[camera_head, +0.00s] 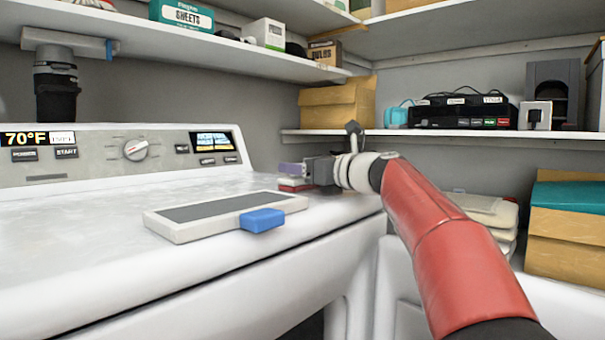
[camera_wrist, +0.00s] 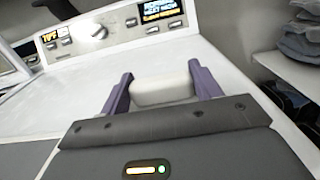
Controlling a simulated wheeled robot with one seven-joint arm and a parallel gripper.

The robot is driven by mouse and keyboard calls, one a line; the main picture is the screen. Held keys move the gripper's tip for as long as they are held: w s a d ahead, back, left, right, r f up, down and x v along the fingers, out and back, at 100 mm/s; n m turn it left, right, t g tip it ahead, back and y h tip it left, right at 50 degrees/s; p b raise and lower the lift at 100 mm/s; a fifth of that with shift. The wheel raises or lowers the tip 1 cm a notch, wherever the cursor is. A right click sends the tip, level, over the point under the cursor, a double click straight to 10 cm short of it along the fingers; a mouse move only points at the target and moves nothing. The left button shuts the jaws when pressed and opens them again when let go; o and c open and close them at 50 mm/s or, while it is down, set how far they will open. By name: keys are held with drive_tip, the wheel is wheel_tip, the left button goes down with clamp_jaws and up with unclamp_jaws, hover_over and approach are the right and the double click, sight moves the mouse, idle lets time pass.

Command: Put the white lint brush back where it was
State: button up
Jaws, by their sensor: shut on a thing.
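My gripper (camera_head: 292,169) is low over the right end of the white machine top (camera_head: 100,195). In the wrist view, its two purple fingers (camera_wrist: 160,78) are shut on a white, rounded block, which looks like the white lint brush (camera_wrist: 163,91). The near part of the block is hidden behind the gripper body. In the head view, a small red and white piece (camera_head: 295,187) shows just below the fingers. I cannot tell whether it is part of the held brush or whether it touches the machine top.
A flat white-framed grey panel (camera_head: 215,209) with a blue block (camera_head: 262,220) at its edge lies on the machine top, left of my gripper. The control panel (camera_head: 130,148) rises behind. A shelf (camera_head: 450,133) with a cardboard box (camera_head: 330,107) stands behind right.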

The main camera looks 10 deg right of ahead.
drive_tip(key=shift+f, duration=0.1)
drive_tip(key=o, duration=1.1)
drive_tip(key=shift+o, duration=0.2)
drive_tip(key=shift+r, duration=0.25)
drive_tip(key=b+v, duration=0.1)
drive_tip(key=v, duration=1.1)
drive_tip(key=shift+f, duration=0.1)
